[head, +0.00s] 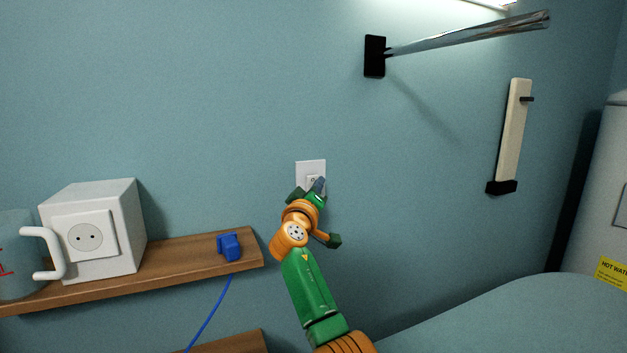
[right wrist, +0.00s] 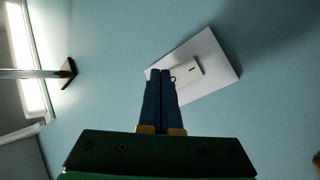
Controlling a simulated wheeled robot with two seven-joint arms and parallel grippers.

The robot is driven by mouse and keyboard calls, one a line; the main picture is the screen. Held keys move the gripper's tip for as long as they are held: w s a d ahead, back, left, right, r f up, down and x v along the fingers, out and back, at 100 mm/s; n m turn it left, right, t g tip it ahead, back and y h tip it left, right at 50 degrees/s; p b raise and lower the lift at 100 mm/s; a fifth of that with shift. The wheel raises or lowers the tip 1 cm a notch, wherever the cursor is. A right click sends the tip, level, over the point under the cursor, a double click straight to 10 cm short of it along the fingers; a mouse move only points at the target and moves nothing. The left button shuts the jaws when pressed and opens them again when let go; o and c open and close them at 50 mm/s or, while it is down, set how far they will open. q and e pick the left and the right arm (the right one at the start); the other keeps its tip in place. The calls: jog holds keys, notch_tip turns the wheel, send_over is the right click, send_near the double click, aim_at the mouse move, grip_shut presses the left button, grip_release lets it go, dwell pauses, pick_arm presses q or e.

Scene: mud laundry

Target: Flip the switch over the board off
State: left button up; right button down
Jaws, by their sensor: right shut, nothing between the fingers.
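The white wall switch (head: 311,167) is on the blue wall, right of and above the wooden shelf board. The rocker's position is hard to read. My left gripper is not in view.
A wooden shelf board (head: 190,254) holds a white socket box (head: 120,225), a mug (head: 18,255) and a blue plug (head: 230,246) with a hanging cord. A metal rail (head: 465,33) juts from the wall at upper right. A white wall strip (head: 513,130) and water heater (head: 606,190) stand right.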

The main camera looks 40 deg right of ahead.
jog(key=shift+w, duration=0.1)
jog(key=shift+w+d, duration=0.15)
jog(key=shift+w, duration=0.15)
jog(key=shift+w+r+p, duration=0.1)
jog(key=shift+w+p, duration=0.25)
dwell(0.6)
jog(key=shift+s+b, duration=0.7)
jog(key=shift+s, duration=0.1)
jog(key=shift+a, duration=0.2)
